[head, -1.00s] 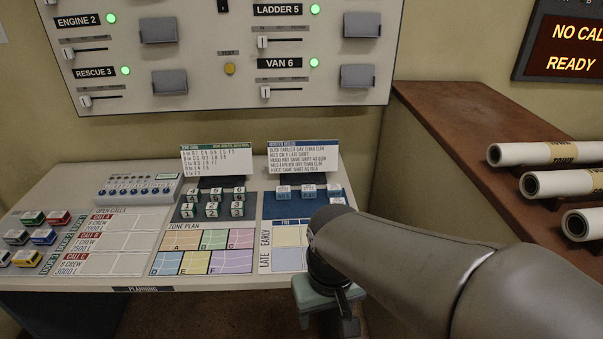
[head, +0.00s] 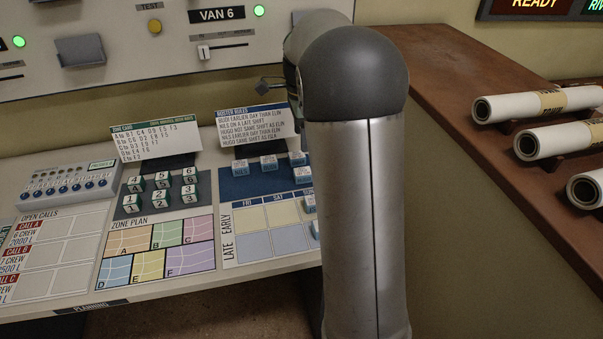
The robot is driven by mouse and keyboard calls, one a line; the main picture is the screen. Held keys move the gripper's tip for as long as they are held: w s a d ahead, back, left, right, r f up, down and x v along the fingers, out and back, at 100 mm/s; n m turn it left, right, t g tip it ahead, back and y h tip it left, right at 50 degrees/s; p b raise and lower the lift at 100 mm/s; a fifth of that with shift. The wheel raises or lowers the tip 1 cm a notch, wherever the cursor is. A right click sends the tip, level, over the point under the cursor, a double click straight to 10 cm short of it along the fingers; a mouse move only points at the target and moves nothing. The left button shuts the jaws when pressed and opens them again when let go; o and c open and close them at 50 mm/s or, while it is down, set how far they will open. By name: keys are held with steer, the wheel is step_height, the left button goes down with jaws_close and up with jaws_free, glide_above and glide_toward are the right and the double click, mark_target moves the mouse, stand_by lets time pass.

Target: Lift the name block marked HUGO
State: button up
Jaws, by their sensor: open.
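Several small light-blue name blocks are on the planning desk. Three stand in a row on the dark blue mat (head: 262,184): a left block (head: 240,169), a middle block (head: 269,163) and a right block (head: 297,159). The lettering is too small to tell which is HUGO. My arm stands upright in front of the desk's right part and hides what lies behind it.
A roster rules card (head: 255,125) stands behind the mat. Green number blocks (head: 160,191) and the zone plan (head: 157,250) lie to the left. A wooden shelf (head: 455,110) with rolled maps (head: 540,103) is at the right. The console panel (head: 130,50) rises behind.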

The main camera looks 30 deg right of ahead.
glide_above(303, 171)
steer(key=f, duration=0.7)
steer(key=shift+s+a+f, duration=0.15)
steer(key=shift+a+f, duration=0.1)
steer(key=shift+f, duration=0.1)
steer(key=f+p, duration=0.1)
steer(key=f, duration=0.4)
steer(key=shift+d, duration=0.2)
steer(key=c, duration=1.1)
